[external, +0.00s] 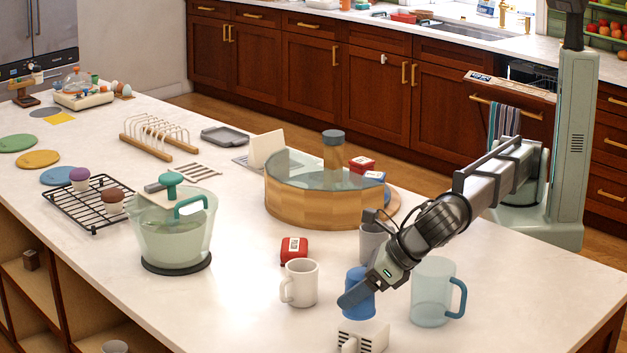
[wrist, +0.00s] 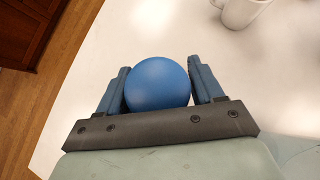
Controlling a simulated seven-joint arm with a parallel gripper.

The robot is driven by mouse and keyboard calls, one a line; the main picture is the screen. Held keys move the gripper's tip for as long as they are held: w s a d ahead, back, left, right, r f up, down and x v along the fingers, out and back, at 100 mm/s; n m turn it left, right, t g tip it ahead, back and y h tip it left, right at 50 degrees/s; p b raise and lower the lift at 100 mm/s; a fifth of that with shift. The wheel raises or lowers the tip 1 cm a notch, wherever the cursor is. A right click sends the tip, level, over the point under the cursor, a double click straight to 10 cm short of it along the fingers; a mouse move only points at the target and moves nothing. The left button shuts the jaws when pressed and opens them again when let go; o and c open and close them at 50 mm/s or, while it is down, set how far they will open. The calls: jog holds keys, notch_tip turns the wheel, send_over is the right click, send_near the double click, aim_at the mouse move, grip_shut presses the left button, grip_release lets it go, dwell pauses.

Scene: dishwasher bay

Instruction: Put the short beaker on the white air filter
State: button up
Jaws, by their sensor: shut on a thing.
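A short blue beaker (external: 361,301) stands out at the front of the counter in the external view. My gripper (external: 357,291) is shut on it. In the wrist view the blue beaker (wrist: 158,84) shows as a round blue shape between the two fingers of my gripper (wrist: 159,72). The white air filter (external: 373,334), a white block with dark slots, is at the bottom edge of the external view, just in front of the beaker. Whether the beaker touches the counter or hangs just above it, I cannot tell.
A white mug (external: 301,284) is left of the beaker, and it also shows in the wrist view (wrist: 240,10). A clear teal mug (external: 430,295) is on the right, and a grey cup (external: 371,243) behind. A red box (external: 293,250) and a mixing bowl (external: 174,234) stand farther left.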

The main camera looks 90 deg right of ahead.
jog(key=shift+f, duration=1.7)
jog(key=shift+f, duration=0.1)
jog(key=o, duration=1)
jog(key=shift+o, duration=0.2)
jog(key=v, duration=1.2)
